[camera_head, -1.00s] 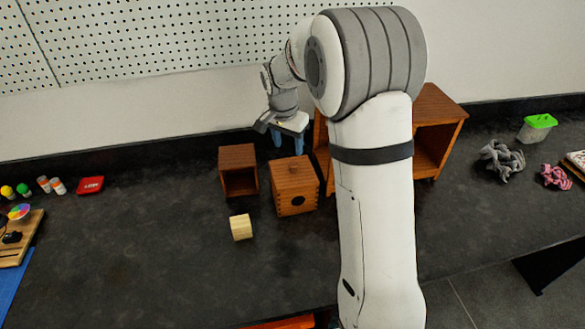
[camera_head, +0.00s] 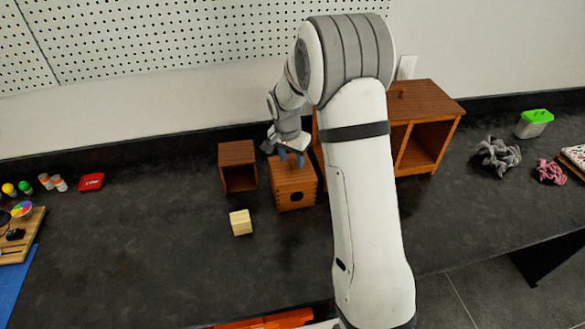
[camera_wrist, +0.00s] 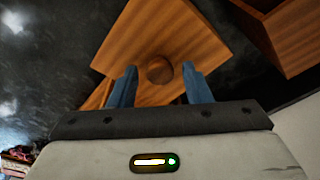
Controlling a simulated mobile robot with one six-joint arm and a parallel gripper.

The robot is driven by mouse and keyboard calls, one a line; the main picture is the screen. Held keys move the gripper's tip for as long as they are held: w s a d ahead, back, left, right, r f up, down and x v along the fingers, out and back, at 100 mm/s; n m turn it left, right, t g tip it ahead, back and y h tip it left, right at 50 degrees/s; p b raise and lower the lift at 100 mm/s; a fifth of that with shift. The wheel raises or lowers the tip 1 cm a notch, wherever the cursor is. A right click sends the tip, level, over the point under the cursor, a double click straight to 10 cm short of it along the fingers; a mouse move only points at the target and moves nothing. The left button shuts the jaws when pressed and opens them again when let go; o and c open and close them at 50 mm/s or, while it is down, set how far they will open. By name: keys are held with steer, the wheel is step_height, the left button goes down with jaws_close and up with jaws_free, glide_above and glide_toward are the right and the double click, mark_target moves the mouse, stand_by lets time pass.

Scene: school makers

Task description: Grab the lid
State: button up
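The lid (camera_wrist: 160,35) is a flat brown wooden square with a round wooden knob (camera_wrist: 159,70). It is the top of a wooden box (camera_head: 296,196) with a dark round hole in its front, on the dark counter. My gripper (camera_head: 291,157) is over the top of this box, pointing down. In the wrist view my gripper (camera_wrist: 159,82) is open, with one blue finger on each side of the knob. A gap shows between the knob and each finger. In the head view the gripper hides the knob.
A small open wooden box (camera_head: 238,166) stands close to the left. A larger wooden shelf (camera_head: 429,99) stands to the right, partly behind my arm. A pale wooden block (camera_head: 240,222) lies in front. The counter to the left is mostly clear.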

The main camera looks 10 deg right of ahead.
steer(key=c, duration=0.9)
